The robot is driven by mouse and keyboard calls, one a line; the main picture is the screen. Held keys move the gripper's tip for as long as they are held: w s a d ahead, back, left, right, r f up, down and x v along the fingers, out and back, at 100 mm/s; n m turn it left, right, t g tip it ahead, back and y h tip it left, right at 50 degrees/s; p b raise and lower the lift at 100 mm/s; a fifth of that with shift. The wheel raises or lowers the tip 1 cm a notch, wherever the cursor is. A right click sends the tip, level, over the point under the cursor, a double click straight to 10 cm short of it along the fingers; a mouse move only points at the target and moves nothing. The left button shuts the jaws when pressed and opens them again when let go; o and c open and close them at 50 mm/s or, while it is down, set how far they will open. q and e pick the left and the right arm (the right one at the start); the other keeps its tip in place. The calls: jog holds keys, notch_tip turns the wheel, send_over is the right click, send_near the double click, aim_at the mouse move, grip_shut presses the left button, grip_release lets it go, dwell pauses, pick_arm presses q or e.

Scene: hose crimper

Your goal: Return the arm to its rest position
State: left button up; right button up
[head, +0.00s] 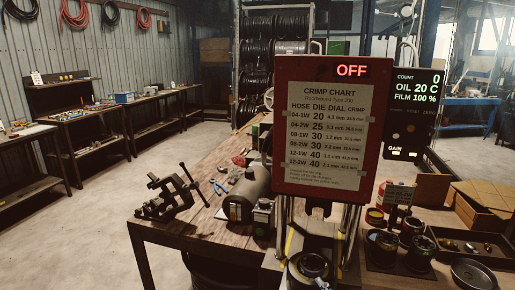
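Neither of my arms nor my grippers shows in the head view, so their pose and what they may hold cannot be seen. The hose crimper (281,190) stands in the middle right, with a red upright panel. Its display (351,70) reads OFF, and a crimp chart (325,135) is fixed below it. The panel hides part of the space behind it.
A wooden workbench (200,222) carries a dark vise (170,195), blue-handled pliers (219,188) and a grey cylinder (247,193). Round dies (419,253), a shallow dish (473,273) and cardboard boxes (478,207) lie at right. The floor (90,235) at left is clear.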

jog(key=s+d+f+m+g+h, duration=0.1)
jog(key=s+d+f+m+g, duration=0.1)
jog(key=s+d+f+g, duration=0.4)
jog(key=s+d+f+m+g+h, duration=0.1)
jog(key=s+d+f+m+g, duration=0.1)
jog(key=s+f, duration=0.65)
jog(key=s+d+f+m+g+h, duration=0.15)
jog(key=s+d+f+g, duration=0.3)
jog(key=s, duration=0.55)
notch_tip(320, 180, down, 27)
jog(key=b, duration=0.2)
jog(key=s+d+f+g+b, duration=0.1)
jog(key=s+d+f+g, duration=0.1)
jog(key=s+f, duration=1.5)
jog(key=shift+s+d+f, duration=0.3)
jog(key=shift+d+f, duration=0.05)
jog(key=shift+f, duration=0.3)
